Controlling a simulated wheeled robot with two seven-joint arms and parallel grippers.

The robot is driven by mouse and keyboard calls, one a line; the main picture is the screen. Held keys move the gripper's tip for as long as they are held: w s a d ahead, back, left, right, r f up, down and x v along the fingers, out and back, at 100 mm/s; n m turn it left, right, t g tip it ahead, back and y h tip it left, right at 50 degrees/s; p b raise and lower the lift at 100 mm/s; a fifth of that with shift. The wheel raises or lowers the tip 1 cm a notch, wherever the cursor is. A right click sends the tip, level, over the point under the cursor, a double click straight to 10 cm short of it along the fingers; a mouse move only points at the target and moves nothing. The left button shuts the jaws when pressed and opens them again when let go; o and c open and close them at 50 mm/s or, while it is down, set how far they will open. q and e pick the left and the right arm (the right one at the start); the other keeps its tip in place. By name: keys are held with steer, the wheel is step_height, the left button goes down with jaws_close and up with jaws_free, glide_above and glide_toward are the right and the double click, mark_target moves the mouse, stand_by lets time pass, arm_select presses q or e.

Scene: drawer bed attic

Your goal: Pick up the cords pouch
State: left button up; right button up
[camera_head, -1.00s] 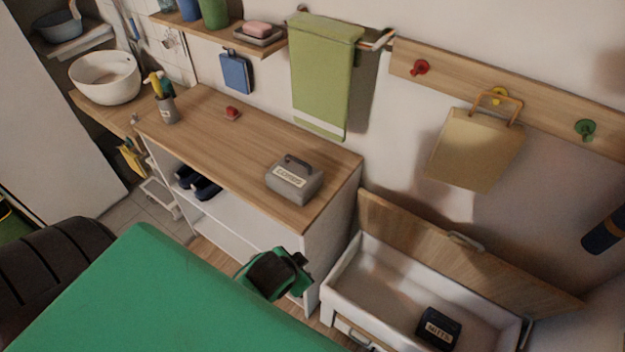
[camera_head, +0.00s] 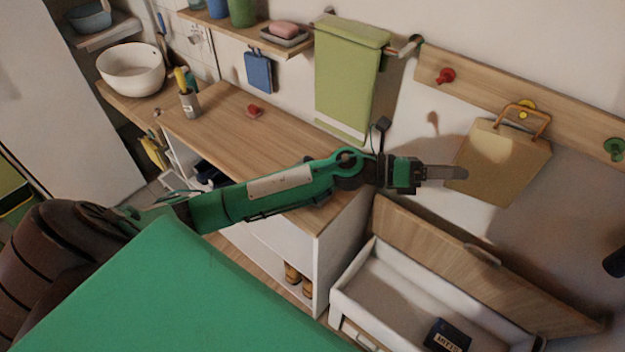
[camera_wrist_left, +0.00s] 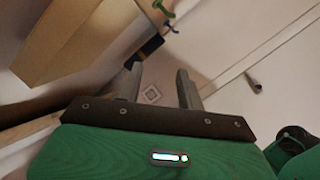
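The cords pouch is not visible now. A second ago it stood, grey with a handle and a label, on the wooden cabinet top (camera_head: 222,124), and my left forearm now covers that spot. My left gripper (camera_head: 446,173) is stretched out to the right past the cabinet, in front of the wall and beside the hanging tan bag. In the left wrist view my left gripper (camera_wrist_left: 159,88) has its two fingers apart with nothing between them. My right gripper is not in view.
A tan bag (camera_head: 497,165) hangs from a yellow hook. Below is an open chest (camera_head: 385,287) holding a dark labelled pouch (camera_head: 447,337). A green towel (camera_head: 345,85) hangs behind the cabinet. A pen cup (camera_head: 190,103) and a red object (camera_head: 254,111) stand on the cabinet top.

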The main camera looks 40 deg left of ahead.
arm_select(q)
step_height(320, 180, down, 2)
steer(key=a+f+m+g+y, duration=0.1)
steer(key=m+g+y, duration=0.1)
steer(key=m+g, duration=0.4)
steer(key=m+g+y, duration=0.2)
steer(key=m+y, duration=0.6)
steer(key=y, duration=0.8)
glide_above(306, 158)
steer(key=d, duration=0.3)
steer(key=f, duration=0.2)
steer(key=f+p, duration=0.1)
steer(key=f, duration=0.4)
steer(key=w+f+p, duration=0.1)
steer(key=f, duration=0.1)
steer(key=shift+d+f+p, duration=0.1)
steer(key=shift+f+p, duration=0.15)
steer(key=shift+p, duration=0.05)
steer(key=shift+s+f+p, duration=0.15)
steer(key=shift+f+p, duration=0.3)
steer(key=shift+p, duration=0.05)
steer(key=f+p, duration=0.1)
steer(key=f, duration=0.2)
steer(key=shift+s+d+f+p, duration=0.1)
steer(key=shift+s+f+p, duration=0.1)
steer(key=shift+p, duration=0.15)
steer(key=shift+f, duration=0.5)
jaws_close()
